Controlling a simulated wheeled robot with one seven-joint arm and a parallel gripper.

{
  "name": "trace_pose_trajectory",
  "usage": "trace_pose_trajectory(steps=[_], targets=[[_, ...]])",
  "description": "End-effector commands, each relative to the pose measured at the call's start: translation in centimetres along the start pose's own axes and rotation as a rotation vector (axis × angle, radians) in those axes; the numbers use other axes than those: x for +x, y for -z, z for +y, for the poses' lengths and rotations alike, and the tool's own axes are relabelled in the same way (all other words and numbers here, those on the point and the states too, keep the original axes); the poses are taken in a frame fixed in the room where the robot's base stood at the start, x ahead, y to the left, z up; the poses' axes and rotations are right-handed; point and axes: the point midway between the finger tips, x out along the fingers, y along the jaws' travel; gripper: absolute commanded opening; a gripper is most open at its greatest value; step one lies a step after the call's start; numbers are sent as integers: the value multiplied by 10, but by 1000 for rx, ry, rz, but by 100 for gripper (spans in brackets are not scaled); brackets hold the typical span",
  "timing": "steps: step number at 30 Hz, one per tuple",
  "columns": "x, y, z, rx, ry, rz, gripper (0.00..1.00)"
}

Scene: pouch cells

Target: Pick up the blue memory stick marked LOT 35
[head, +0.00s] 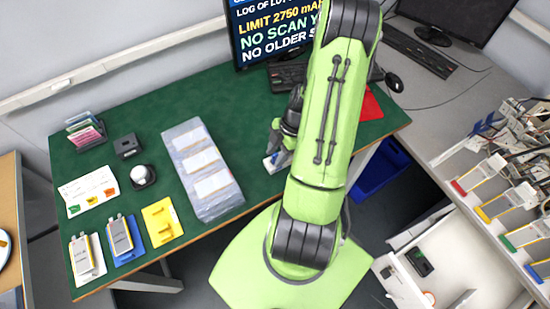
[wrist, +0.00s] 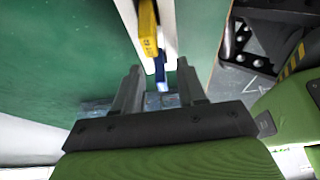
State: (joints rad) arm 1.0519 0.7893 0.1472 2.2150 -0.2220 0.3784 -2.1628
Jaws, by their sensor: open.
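A small blue stick (wrist: 160,68) lies on or against a white strip in the wrist view, between and just ahead of my fingertips. I cannot read any lot mark on it. A larger yellow stick (wrist: 148,28) lies farther along the same white strip (wrist: 168,30). My gripper (wrist: 159,76) is open, with one finger to either side of the blue stick's near end. I cannot tell whether it touches. In the head view my gripper (head: 282,150) is low over the green table, mostly hidden by my arm. A small white and blue patch (head: 272,161) shows beside it.
The green table (head: 240,110) carries a clear-wrapped tray (head: 205,190) left of my arm. A red sheet (head: 370,107) lies right.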

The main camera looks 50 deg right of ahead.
Motion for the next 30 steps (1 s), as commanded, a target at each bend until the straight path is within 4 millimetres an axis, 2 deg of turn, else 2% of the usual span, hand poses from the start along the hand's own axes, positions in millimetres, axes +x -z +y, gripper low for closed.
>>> trace_pose_trajectory(steps=[5,8,13,14,26,30], targets=[[0,0,0,0,-1,-2,40],[0,0,0,0,-1,-2,28],[0,0,0,0,-1,-2,2],[0,0,0,0,-1,-2,0],[-1,0,0,1,-1,-3,0],[-20,6,1,-1,-4,-6,0]])
